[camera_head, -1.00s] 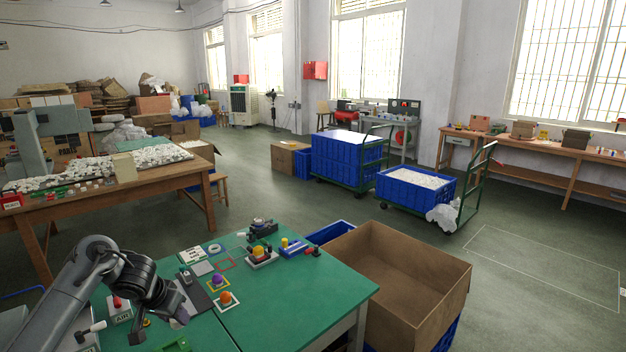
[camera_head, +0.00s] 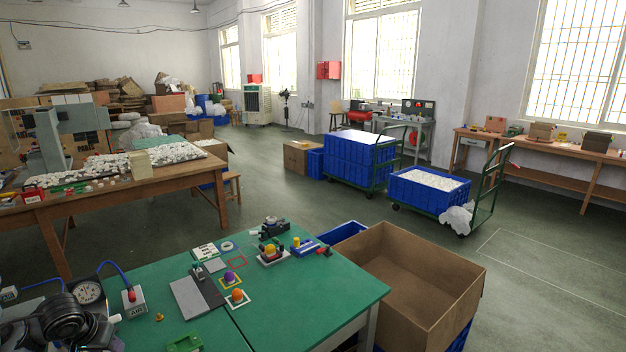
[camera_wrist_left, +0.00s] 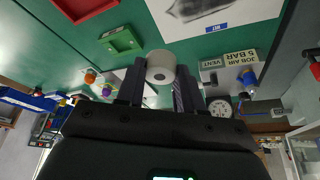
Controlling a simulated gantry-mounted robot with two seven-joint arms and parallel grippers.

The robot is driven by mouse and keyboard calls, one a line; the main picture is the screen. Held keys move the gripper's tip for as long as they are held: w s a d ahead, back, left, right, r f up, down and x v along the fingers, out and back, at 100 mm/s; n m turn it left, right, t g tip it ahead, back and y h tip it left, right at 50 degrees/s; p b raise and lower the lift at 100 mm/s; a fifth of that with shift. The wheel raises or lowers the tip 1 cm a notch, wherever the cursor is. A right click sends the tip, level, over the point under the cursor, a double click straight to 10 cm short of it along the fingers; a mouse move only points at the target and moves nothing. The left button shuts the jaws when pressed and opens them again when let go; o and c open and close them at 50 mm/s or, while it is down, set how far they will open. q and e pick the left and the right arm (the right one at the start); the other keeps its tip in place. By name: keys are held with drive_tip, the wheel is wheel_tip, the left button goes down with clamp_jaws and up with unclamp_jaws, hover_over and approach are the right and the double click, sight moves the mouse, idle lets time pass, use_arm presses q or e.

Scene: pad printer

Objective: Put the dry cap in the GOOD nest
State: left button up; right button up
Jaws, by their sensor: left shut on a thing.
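The green nest also shows at the bottom of the head view (camera_head: 184,343), partly cut off. My left arm is at the lower left of the head view; its fingertips are not clear there. My right gripper is not in view.
A red nest (camera_wrist_left: 84,6) and a white sheet (camera_wrist_left: 205,30) lie near the green nest. A dial gauge (camera_head: 89,292) and an AIR box with a red button (camera_head: 133,300) stand by my left arm. Orange (camera_head: 237,296) and purple (camera_head: 229,277) knobs stand farther right. A cardboard box (camera_head: 410,285) stands beyond the table.

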use_arm(q)
drive_tip(key=s+a, duration=0.3)
drive_tip(key=d+f+m, duration=0.1)
drive_tip(key=d+f, duration=0.1)
drive_tip(key=d, duration=0.7)
drive_tip(key=d+f+m, duration=0.1)
drive_tip(key=d+f, duration=0.2)
drive_tip(key=d, duration=0.7)
drive_tip(key=s+d+f, duration=0.1)
drive_tip(key=s+d, duration=0.3)
drive_tip(key=d, duration=0.4)
drive_tip(key=s+d+f, duration=0.1)
drive_tip(key=s+d, duration=0.2)
drive_tip(key=d, duration=0.4)
drive_tip(key=w+a+r+p+v, duration=0.1)
drive_tip(key=w+p+v, duration=0.1)
drive_tip(key=p+v, duration=1.4)
drive_tip(key=w+a+r+p+v, duration=0.1)
drive_tip(key=w+p+v, duration=0.1)
drive_tip(key=p+v, duration=1.5)
drive_tip(key=shift+a+h+p, duration=0.2)
drive_tip(key=shift+h+p, duration=0.2)
drive_tip(key=shift+p, duration=1)
drive_tip(key=shift+w+f+n, duration=0.1)
drive_tip(key=shift+w+n, duration=0.05)
drive_tip(key=shift+n, duration=0.15)
